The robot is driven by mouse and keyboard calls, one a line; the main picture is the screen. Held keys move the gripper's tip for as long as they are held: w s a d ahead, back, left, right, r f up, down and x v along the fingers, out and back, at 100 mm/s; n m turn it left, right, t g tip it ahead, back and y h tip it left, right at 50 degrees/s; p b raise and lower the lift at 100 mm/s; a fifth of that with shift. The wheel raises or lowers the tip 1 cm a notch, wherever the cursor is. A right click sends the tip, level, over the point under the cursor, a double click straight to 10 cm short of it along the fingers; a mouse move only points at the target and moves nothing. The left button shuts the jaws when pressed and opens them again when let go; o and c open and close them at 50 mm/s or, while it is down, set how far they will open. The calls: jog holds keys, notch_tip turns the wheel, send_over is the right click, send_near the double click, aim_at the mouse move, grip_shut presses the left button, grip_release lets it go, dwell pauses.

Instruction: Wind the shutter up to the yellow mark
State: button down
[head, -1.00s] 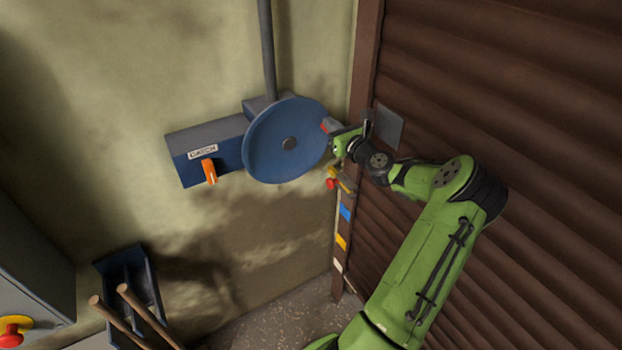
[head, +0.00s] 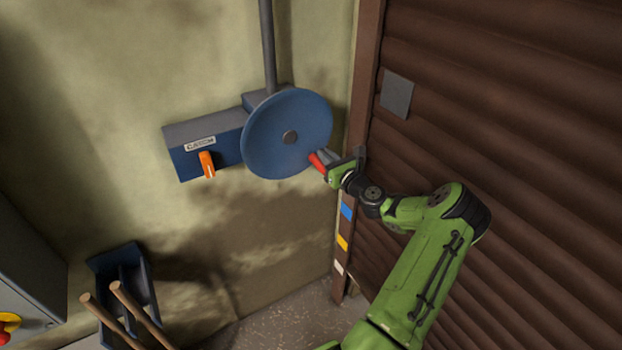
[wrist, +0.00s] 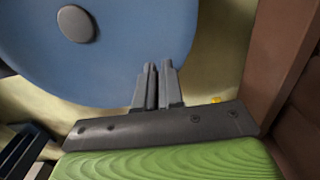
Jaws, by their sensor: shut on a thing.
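The blue hand wheel (head: 270,135) is on the wall, left of the brown shutter (head: 510,120). My gripper (head: 322,162) is shut on the wheel's red handle (head: 317,160) at the lower right rim. In the wrist view my gripper (wrist: 158,84) has its fingers close together in front of the wheel (wrist: 120,60); the handle is hidden there. On the shutter's side post are a blue mark (head: 347,211), the yellow mark (head: 343,242) and a white mark (head: 338,268). A grey plate (head: 397,95) is on the shutter. The shutter's lower edge cannot be made out.
A blue-grey box (head: 205,145) labelled CATCH, with an orange lever (head: 207,164) hanging down, is left of the wheel. A dark blue bin (head: 140,262) with wooden handles (head: 130,300) stands lower left. A grey cabinet (head: 25,275) is at the left edge.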

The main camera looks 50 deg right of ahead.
jog(key=a+f, duration=0.1)
jog(key=f, duration=0.2)
jog(key=a+f+b, duration=0.1)
jog(key=shift+w+a+f, duration=0.15)
jog(key=shift+w+a, duration=0.1)
jog(key=shift+a, duration=0.1)
jog(key=shift+w+a+f, duration=0.2)
jog(key=shift+w+a, duration=0.3)
jog(key=shift+a, duration=0.55)
